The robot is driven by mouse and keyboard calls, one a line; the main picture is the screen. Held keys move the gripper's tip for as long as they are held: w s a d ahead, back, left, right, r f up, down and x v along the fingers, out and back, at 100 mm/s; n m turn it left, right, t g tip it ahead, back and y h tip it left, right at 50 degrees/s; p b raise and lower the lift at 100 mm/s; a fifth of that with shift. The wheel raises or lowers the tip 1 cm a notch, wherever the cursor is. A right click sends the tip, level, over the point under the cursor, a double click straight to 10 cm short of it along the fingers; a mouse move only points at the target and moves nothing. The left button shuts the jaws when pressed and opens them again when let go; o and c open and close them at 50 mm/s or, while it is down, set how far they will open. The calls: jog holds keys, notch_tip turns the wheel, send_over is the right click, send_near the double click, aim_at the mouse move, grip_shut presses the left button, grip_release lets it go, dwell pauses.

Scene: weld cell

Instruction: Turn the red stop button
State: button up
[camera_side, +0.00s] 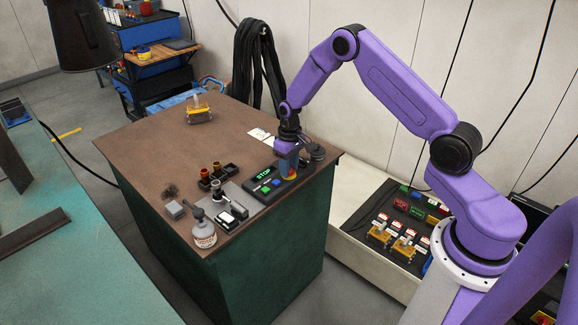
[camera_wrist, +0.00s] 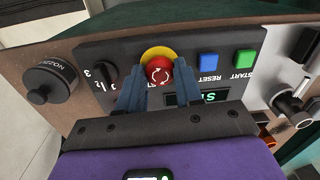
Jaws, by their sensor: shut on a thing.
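The red stop button (camera_wrist: 159,71) is a round red cap with white turning arrows and a yellow collar (camera_wrist: 158,52), set in a dark control panel (camera_wrist: 120,50). My gripper (camera_wrist: 160,85) has its two fingers on either side of the red cap, shut on it. In the side view my gripper (camera_side: 288,160) points down at the panel (camera_side: 262,192) on the brown bench top, and the button is mostly hidden there, with a bit of yellow and red showing. A green STOP display (camera_side: 264,174) lights up beside it.
Blue (camera_wrist: 208,62) and green (camera_wrist: 245,59) buttons sit to the right of the stop button in the wrist view, and a numbered dark knob (camera_wrist: 104,73) is close on its left. The bench's (camera_side: 160,145) far left is mostly clear.

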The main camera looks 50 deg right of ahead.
jog(key=shift+m, duration=1.2)
jog(key=o, duration=1.1)
jog(key=shift+c, duration=0.2)
notch_tip(320, 180, up, 17)
jog(key=shift+d+r, duration=0.2)
jog(key=shift+d, duration=0.05)
jog(key=shift+s, duration=0.1)
